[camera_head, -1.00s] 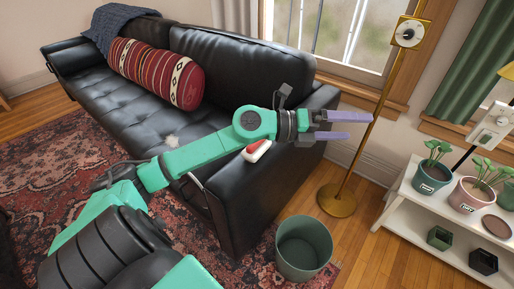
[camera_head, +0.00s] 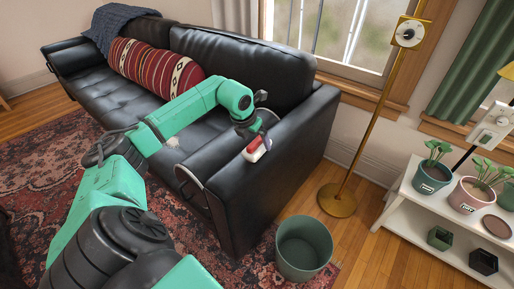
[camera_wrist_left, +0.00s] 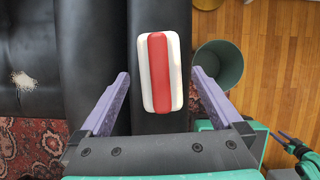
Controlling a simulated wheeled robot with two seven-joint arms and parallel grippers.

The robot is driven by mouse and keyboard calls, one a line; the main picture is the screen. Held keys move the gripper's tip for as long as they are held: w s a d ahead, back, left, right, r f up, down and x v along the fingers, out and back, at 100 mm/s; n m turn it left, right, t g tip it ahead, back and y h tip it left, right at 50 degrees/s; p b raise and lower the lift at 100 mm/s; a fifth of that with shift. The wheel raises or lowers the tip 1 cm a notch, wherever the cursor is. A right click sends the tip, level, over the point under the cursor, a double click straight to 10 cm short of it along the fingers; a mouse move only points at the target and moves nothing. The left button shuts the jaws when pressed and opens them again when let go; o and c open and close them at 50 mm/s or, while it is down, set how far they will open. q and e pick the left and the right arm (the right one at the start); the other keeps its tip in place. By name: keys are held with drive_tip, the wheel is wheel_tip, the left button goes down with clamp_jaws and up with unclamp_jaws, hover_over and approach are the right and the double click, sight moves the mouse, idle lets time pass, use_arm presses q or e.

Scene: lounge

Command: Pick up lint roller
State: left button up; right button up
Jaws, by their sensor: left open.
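The lint roller (camera_head: 255,150) is a white block with a red stripe and lies on the black sofa's armrest. In the left wrist view the lint roller (camera_wrist_left: 161,72) is upright in the picture, just beyond and between the fingertips. My left gripper (camera_head: 265,135) is over the armrest, pointing down at it, and partly hidden by its own wrist. In the left wrist view my left gripper (camera_wrist_left: 161,90) is open, with one purple finger on each side of the roller and nothing held. My right gripper is not seen in the head view.
The black sofa (camera_head: 240,215) holds a red patterned bolster (camera_head: 150,72). A green bin (camera_head: 303,250) stands on the floor by the armrest. A brass lamp (camera_head: 337,200) and a white plant shelf (camera_head: 410,215) are at the right. A pale patch (camera_wrist_left: 22,80) lies on the seat.

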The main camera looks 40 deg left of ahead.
sight(257, 139)
use_arm(q)
drive_tip(key=shift+x, duration=0.95)
drive_tip(key=shift+w+a+f, duration=0.1)
drive_tip(key=shift+w+f, duration=0.1)
drive_tip(key=shift+f, duration=0.25)
drive_tip(key=shift+r, duration=0.1)
drive_tip(key=c, duration=1.5)
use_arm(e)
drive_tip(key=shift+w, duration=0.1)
use_arm(q)
wheel_tip(257, 139, up, 9)
drive_tip(key=shift+r+p, duration=0.1)
drive_tip(key=shift+p, duration=0.5)
wheel_tip(257, 139, up, 11)
drive_tip(key=shift+f+p, duration=0.1)
drive_tip(key=shift+p, duration=1.05)
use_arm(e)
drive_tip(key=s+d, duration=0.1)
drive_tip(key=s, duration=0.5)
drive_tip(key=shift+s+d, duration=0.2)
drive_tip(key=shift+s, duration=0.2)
